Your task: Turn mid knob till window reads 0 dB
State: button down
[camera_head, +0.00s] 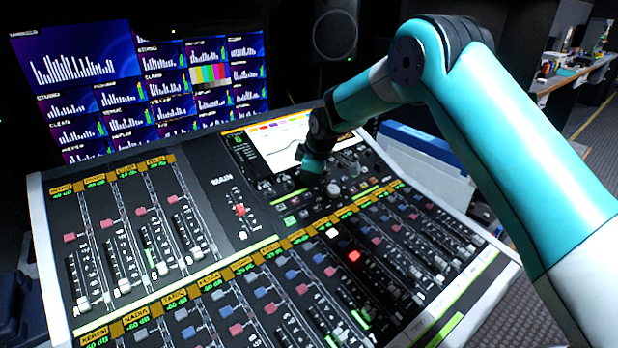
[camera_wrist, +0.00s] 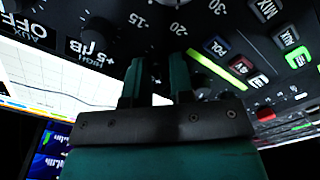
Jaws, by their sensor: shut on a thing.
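My gripper (camera_head: 313,164) reaches down to the knob area of the mixing console, just below the lit console screen (camera_head: 290,141). In the wrist view its two teal fingers (camera_wrist: 157,76) stand a little apart, closed on a dark knob that they and the gripper body mostly hide. I cannot read which knob it is. Scale numbers such as -15 and 20 show beyond the fingertips. A window marked HIGH (camera_wrist: 92,50), reading about +5 dB, shows upside down to the left. The mid window and its reading are not legible in either view.
The console (camera_head: 215,208) has many faders, a red MAIN fader (camera_head: 240,210) and a grey round control (camera_head: 333,190) near the gripper. In the wrist view, buttons (camera_wrist: 241,67) lie to the right. A wall of monitors (camera_head: 140,85) and a speaker (camera_head: 335,35) stand behind.

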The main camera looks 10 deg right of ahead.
jog(key=shift+n+b, duration=0.35)
jog(key=shift+n, duration=0.95)
jog(key=shift+n, duration=0.3)
jog(key=c, duration=1)
grip_release()
jog(key=b+v, duration=0.2)
jog(key=v, duration=1.5)
jog(key=shift+s+a+r, duration=0.1)
jog(key=shift+s+r, duration=0.05)
jog(key=shift+r, duration=0.05)
